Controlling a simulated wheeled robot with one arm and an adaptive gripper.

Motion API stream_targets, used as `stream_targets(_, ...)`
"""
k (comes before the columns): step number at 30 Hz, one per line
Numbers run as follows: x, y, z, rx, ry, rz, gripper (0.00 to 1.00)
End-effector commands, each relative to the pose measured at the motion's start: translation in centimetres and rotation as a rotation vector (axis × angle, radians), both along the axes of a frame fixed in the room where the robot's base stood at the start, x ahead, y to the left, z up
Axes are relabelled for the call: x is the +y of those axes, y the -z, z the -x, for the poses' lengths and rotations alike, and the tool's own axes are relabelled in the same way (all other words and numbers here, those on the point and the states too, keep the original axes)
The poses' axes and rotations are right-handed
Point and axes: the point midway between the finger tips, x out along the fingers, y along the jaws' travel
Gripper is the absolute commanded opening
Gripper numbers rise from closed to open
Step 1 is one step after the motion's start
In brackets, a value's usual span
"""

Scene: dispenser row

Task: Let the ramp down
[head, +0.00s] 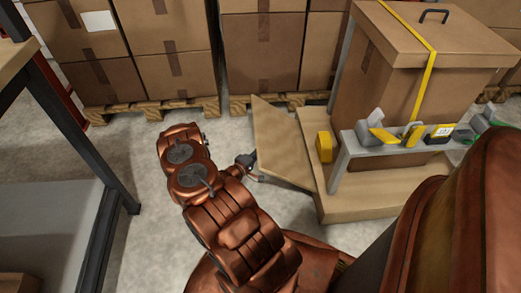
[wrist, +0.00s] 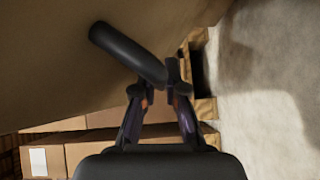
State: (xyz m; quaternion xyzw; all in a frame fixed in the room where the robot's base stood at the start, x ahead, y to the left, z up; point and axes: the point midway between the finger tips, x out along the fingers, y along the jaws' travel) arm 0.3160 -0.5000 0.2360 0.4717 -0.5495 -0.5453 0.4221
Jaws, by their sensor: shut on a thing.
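The ramp (head: 281,142) is a flat tan board at the left edge of a low wooden platform (head: 385,200). It looks tilted, standing partly up from the floor. In the wrist view its broad face (wrist: 45,65) fills the upper left. A dark rounded handle (wrist: 125,52) is on that face. My gripper (head: 250,160) is at the ramp's left side, and in the wrist view its fingers (wrist: 158,88) are shut on the handle's lower right end. The exact finger contact is dark and hard to make out.
A large strapped carton (head: 385,75) stands on the platform behind a grey bench (head: 375,150) with several small tools. Stacked cartons on pallets (head: 165,107) line the back. A dark-framed rack (head: 95,190) stands at left. Bare floor (head: 155,225) lies between the rack and my arm.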

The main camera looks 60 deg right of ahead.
Motion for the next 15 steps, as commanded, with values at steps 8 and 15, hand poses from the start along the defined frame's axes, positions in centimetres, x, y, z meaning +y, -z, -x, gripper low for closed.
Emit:
stream_targets(8, -0.07, -0.10, -0.39, -0.005, -0.007, 0.003, 0.00)
stream_targets(15, -0.04, -0.09, -0.31, -0.004, -0.005, 0.003, 0.29)
